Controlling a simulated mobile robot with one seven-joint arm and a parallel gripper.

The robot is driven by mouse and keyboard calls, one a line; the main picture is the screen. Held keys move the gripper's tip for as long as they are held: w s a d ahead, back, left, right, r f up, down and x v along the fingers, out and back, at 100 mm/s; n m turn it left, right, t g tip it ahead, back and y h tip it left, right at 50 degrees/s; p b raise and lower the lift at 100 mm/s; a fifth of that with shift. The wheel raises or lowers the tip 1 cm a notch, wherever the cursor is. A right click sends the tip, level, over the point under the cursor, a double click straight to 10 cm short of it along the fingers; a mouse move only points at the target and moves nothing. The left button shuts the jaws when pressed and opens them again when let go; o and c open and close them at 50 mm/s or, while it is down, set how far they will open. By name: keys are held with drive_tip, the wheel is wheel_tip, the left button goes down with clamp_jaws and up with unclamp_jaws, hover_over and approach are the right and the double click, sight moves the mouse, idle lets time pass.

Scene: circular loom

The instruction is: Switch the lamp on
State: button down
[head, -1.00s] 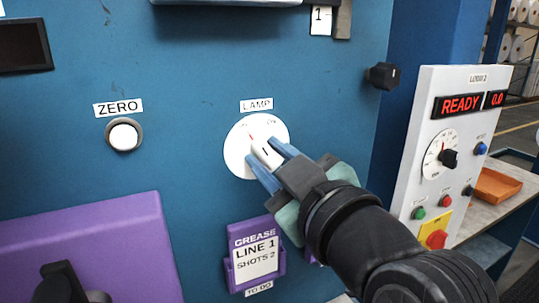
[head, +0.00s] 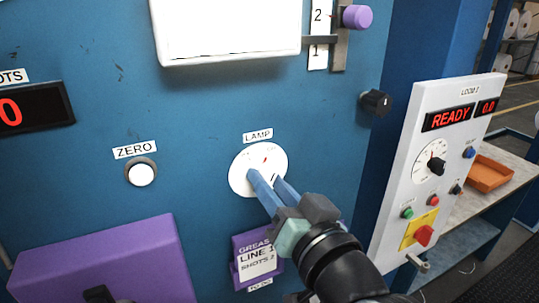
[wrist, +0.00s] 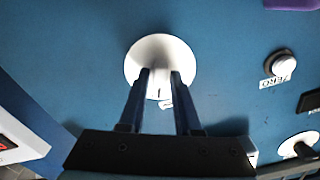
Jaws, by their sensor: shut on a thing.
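The lamp switch is a round white dial (head: 258,157) on the blue panel, under a LAMP label (head: 258,135). A red mark shows on the dial's face. My gripper (head: 267,178) reaches it from the lower right, with its two blue fingers on either side of the dial's white knob (wrist: 159,84). The gripper is shut on this knob. In the wrist view the dial (wrist: 160,50) lies straight ahead of the fingers. The fingers partly hide the knob, and its exact setting cannot be read.
A white ZERO button (head: 141,174) is left of the dial. A purple grease card holder (head: 240,275) hangs just below, close to my gripper. A purple cover (head: 100,255) juts out at lower left. A white loom control box (head: 400,200) stands at right.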

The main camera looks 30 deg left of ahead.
drive_tip(key=shift+m, duration=0.4)
drive_tip(key=c, duration=0.8)
unclamp_jaws()
drive_tip(key=shift+d, duration=0.1)
drive_tip(key=v, duration=0.6)
drive_tip(key=shift+s+d+b, duration=0.3)
drive_tip(key=shift+b, duration=0.15)
